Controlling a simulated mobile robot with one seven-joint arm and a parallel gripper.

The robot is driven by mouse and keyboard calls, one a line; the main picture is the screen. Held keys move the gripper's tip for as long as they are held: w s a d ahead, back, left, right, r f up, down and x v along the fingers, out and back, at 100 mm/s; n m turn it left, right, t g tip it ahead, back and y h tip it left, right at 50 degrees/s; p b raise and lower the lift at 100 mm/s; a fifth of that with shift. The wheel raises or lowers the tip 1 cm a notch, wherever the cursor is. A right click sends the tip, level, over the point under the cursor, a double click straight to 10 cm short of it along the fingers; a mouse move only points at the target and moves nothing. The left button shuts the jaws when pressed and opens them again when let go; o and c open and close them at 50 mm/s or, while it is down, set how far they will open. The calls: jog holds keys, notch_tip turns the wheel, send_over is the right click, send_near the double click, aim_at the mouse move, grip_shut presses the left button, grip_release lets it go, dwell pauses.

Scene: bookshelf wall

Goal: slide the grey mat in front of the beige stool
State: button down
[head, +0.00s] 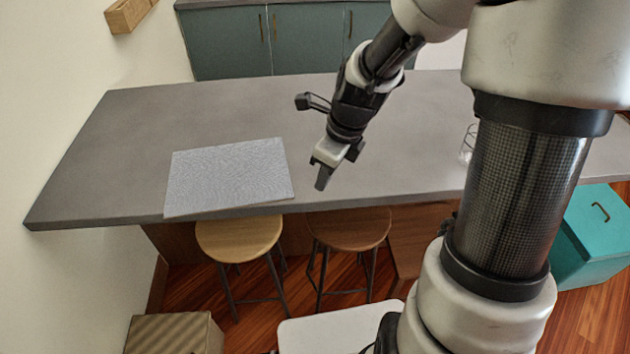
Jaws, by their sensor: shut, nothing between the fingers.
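The grey mat (229,177) lies flat on the left part of the grey counter (420,165), its near side along the counter's front edge. The beige stool (239,238) stands on the floor at the counter's front, just below the mat in the picture. My gripper (321,183) is shut and empty, pointing down to the right of the mat and apart from it. I cannot tell how far it is above the counter.
A brown stool (349,229) stands right of the beige one. A glass (468,143), partly hidden by my arm, stands on the counter's right. A teal cabinet (592,235) is at the right. The counter between mat and glass is bare.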

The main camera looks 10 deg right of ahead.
aim_at(288, 194)
jog(key=x, duration=0.7)
jog(key=shift+a+f+b, duration=0.1)
jog(key=shift+f+b, duration=0.2)
jog(key=shift+f, duration=0.05)
jog(key=shift+w+a+r, duration=0.1)
jog(key=shift+w+a, duration=0.7)
jog(key=shift+a, duration=0.2)
jog(key=shift+w+a, duration=0.45)
jog(key=shift+a, duration=0.1)
jog(key=shift+w+a+b, duration=0.3)
jog(key=shift+w+a, duration=0.7)
jog(key=shift+a, duration=0.25)
jog(key=shift+d, duration=0.1)
